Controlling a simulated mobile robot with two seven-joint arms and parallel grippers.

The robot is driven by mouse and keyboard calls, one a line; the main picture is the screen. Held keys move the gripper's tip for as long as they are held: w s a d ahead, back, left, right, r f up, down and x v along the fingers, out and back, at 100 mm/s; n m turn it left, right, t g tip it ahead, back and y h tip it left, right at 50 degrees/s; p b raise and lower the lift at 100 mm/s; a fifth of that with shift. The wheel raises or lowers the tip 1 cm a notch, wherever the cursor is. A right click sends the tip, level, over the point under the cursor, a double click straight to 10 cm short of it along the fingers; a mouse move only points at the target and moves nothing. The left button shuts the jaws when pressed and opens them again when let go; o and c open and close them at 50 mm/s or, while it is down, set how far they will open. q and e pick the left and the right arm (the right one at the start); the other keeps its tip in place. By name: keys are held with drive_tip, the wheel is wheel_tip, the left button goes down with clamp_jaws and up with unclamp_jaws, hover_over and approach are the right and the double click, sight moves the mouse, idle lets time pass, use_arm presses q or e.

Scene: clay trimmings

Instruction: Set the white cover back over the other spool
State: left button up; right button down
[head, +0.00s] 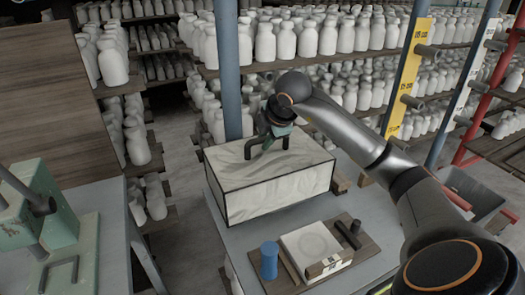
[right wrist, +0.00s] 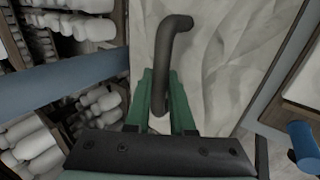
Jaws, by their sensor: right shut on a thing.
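The white cover (head: 275,190) is a pale box with dark edges and a dark bar handle (head: 285,139) on top. It is at the back of the grey table; I cannot tell whether its lower edge touches the tabletop. My right gripper (head: 266,143) is shut on the handle, and the right wrist view shows the handle (right wrist: 165,60) between its green fingers. A blue spool (head: 268,260) stands uncovered on the front left of a wooden board, and it also shows in the right wrist view (right wrist: 302,143). Whatever is under the cover is hidden. My left gripper is out of view.
The wooden board (head: 372,246) also bears a white slab (head: 312,241), a small labelled block (head: 329,265) and a dark rod (head: 348,235). A blue post (head: 228,70) rises behind the cover. Shelves of white bottles fill the back. A green machine (head: 45,205) stands at left.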

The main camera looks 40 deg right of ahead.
sight(262, 153)
drive_tip(key=f, duration=0.4)
drive_tip(key=shift+w+a, duration=0.2)
drive_tip(key=shift+a, duration=0.05)
drive_tip(key=c, duration=0.8)
unclamp_jaws()
drive_tip(key=shift+s+r, duration=0.1)
drive_tip(key=shift+r, duration=0.05)
drive_tip(key=v, duration=1.1)
drive_tip(key=shift+s+a+r, duration=0.1)
drive_tip(key=shift+a+r, duration=0.05)
drive_tip(key=shift+r, duration=0.2)
